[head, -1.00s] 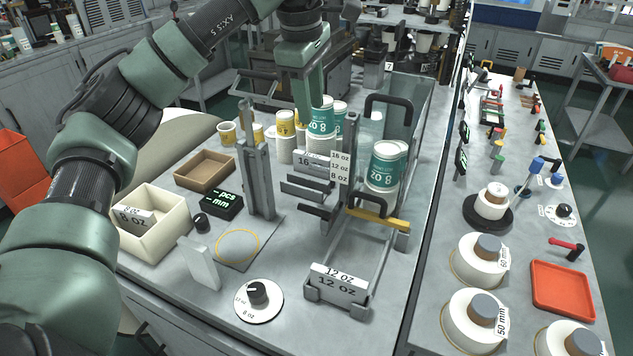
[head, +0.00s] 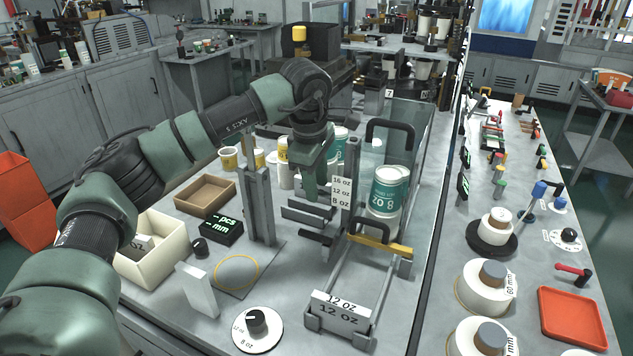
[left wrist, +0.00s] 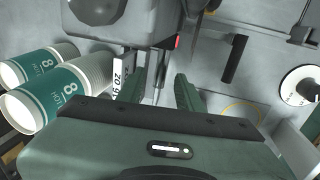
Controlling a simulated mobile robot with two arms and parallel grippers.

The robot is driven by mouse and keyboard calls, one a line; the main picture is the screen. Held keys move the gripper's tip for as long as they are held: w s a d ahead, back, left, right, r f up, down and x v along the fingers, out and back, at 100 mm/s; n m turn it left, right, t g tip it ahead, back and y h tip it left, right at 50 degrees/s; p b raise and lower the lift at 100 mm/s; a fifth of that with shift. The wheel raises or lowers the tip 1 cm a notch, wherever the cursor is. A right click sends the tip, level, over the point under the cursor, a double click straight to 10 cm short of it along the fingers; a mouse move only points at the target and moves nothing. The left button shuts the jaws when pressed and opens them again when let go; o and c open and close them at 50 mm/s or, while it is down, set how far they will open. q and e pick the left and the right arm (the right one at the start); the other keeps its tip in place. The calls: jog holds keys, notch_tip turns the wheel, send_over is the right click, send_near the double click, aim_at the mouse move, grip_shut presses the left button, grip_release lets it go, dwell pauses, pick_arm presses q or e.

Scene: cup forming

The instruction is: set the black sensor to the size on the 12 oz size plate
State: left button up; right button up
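The 12 oz size plate (head: 340,308) stands in the front holder. An upright post carries a label strip (head: 343,190) reading 16, 12 and 8 oz. A short black bar (head: 317,237) sits left of the post; I cannot tell if it is the black sensor. My left gripper (head: 312,194) points down just left of the label strip. In the left wrist view its fingers (left wrist: 163,90) are apart with nothing clear between them. A dark part with a red spot (left wrist: 178,42) lies just beyond the fingertips. My right gripper is out of view.
Green 8 oz cup stacks (head: 388,190) stand right of the post behind a clear panel. A display (head: 223,228), a cream bin (head: 178,232) and a size dial (head: 257,328) are left and in front.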

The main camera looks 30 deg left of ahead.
pick_arm(q)
jog(key=shift+f, duration=0.25)
grip_shut()
jog(key=shift+r, duration=0.15)
dwell(1.2)
